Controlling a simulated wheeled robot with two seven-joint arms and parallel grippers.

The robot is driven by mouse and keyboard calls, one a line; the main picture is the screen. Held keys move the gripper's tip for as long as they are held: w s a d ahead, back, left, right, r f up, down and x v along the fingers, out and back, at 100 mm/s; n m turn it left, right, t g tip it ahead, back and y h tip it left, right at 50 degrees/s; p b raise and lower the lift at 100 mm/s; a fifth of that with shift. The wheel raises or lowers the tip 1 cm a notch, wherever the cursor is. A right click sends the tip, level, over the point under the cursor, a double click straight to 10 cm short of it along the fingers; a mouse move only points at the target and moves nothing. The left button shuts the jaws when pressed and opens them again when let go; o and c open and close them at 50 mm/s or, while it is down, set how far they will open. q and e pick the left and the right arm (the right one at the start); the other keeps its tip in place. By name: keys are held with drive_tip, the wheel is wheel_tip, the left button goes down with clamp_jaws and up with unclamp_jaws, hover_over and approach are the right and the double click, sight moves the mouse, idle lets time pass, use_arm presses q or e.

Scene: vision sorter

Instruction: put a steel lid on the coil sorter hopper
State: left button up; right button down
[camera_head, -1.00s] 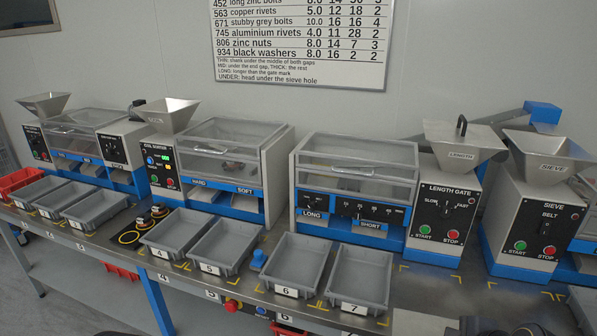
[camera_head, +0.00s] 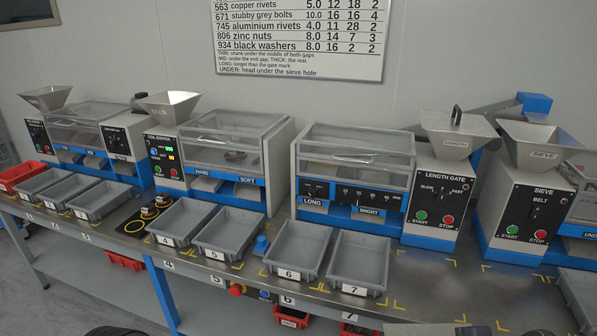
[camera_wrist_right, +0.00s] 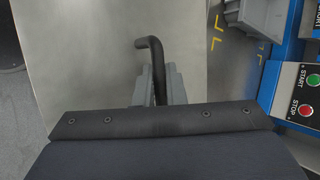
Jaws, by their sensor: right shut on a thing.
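The coil sorter (camera_head: 165,158) stands left of centre in the head view, with its pale steel hopper (camera_head: 169,107) on top. No handle shows above that hopper. In the right wrist view a broad pale steel sheet, seemingly the lid (camera_wrist_right: 85,60), fills the upper left and middle. A black bent handle (camera_wrist_right: 150,48) rises from it. My right gripper (camera_wrist_right: 157,85) is shut on this handle, with a grey finger on each side. I cannot tell how high the lid is above the bench. A pale edge (camera_head: 432,329) shows at the bottom of the head view. My left gripper is not in view.
The length gate hopper (camera_head: 455,135) has a black handle above it. The sieve hopper (camera_head: 541,146) stands to its right. Grey bins (camera_head: 357,263) line the bench front. Bare bench (camera_head: 470,285) with yellow marks lies at the right.

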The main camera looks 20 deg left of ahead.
drive_tip(key=s+d+f+n+g, duration=0.1)
drive_tip(key=f+n+g, duration=0.3)
drive_tip(key=f, duration=0.6)
drive_tip(key=s+d+f+n+g+y, duration=0.1)
drive_tip(key=s+d+f+n+g, duration=0.1)
drive_tip(key=f+n, duration=0.6)
drive_tip(key=d+f+g, duration=0.1)
drive_tip(key=d+f, duration=0.1)
drive_tip(key=shift+s+d+n+g, duration=0.3)
drive_tip(key=shift+d+n+g, duration=0.05)
drive_tip(key=shift+n+g, duration=0.05)
